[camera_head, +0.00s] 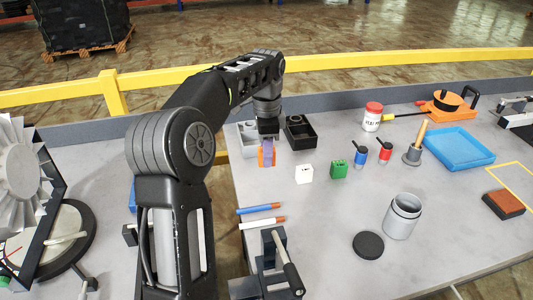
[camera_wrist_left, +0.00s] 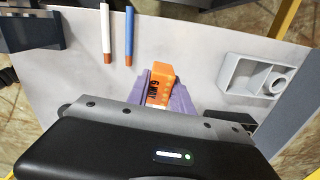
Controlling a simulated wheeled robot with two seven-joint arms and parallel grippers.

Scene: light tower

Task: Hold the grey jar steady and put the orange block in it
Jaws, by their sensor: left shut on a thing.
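The orange block (camera_head: 267,158) is at the back left of the grey table in the head view, below my left gripper (camera_head: 267,143). In the left wrist view, the orange block (camera_wrist_left: 162,84), with dark lettering, sits between the purple fingertips of my left gripper (camera_wrist_left: 160,97), which is shut on it. I cannot tell whether the block touches the table. The grey jar (camera_head: 400,220) stands upright at the front right of the table, apart from my left gripper, with its mouth open. My right gripper does not show.
A black round lid (camera_head: 368,246) lies beside the jar. White (camera_head: 303,174) and green (camera_head: 339,169) blocks stand right of the orange block. Two markers (camera_head: 258,209) lie nearer. A grey tray (camera_wrist_left: 255,77) is close to my gripper. A blue tray (camera_head: 455,149) is at right.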

